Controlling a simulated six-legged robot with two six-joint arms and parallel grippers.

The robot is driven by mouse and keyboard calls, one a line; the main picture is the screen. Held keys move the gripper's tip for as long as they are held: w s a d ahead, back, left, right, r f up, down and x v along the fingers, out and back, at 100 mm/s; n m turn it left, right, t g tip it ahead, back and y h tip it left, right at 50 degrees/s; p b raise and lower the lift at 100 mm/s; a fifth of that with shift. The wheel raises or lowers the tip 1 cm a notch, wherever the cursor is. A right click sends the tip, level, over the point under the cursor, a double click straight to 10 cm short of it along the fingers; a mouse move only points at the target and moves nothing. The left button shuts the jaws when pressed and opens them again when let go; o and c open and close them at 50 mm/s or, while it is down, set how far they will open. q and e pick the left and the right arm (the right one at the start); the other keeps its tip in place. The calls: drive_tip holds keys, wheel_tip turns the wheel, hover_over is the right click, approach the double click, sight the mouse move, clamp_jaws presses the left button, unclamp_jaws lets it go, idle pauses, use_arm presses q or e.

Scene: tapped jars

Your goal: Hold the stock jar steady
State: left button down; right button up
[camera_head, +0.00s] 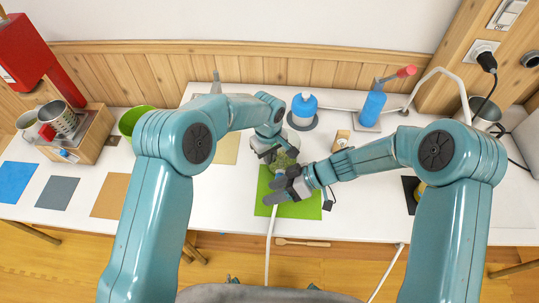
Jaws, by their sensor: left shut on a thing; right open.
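A small jar with greenish-brown contents (285,158), which seems to be the stock jar, stands at the upper part of the green mat (312,208). My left gripper (272,154) is shut on it from the left and upper side. My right gripper (277,191) is open, just below the jar in the picture and over the green mat. The two grippers and wrists hide much of the jar, so its lower part and any tap cannot be made out. I cannot tell whether the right fingers touch it.
A green bowl (134,121) and coloured mats lie left. A white hose runs off the front edge.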

drive_tip(key=a+m+t+h, duration=0.1)
drive_tip(key=a+m+t, duration=0.1)
drive_tip(key=m, duration=0.1)
drive_tip(key=a+m+h, duration=0.1)
drive_tip(key=a+m, duration=0.1)
drive_tip(key=shift+w+f+t+h, duration=0.3)
drive_tip(key=shift+w+f+t, duration=0.05)
drive_tip(key=shift+f+t, duration=0.05)
drive_tip(key=shift+w+a+m+t+h, duration=0.15)
drive_tip(key=shift+m+t+h, duration=0.35)
drive_tip(key=shift+m+h, duration=0.55)
drive_tip(key=d+r+m+t+h, duration=0.1)
drive_tip(key=m+h, duration=0.1)
drive_tip(key=d+r+m+t+h, duration=0.1)
drive_tip(key=d+m+h, duration=0.1)
drive_tip(key=d+r+m+t+h, duration=0.1)
drive_tip(key=d+m+h, duration=0.1)
drive_tip(key=m, duration=0.1)
drive_tip(key=shift+w+r, duration=0.25)
drive_tip(key=shift+w, duration=0.05)
drive_tip(key=x, duration=0.8)
drive_tip(key=shift+w+f, duration=0.15)
drive_tip(key=shift+w, duration=0.05)
drive_tip(key=shift+c, duration=0.3)
clamp_jaws()
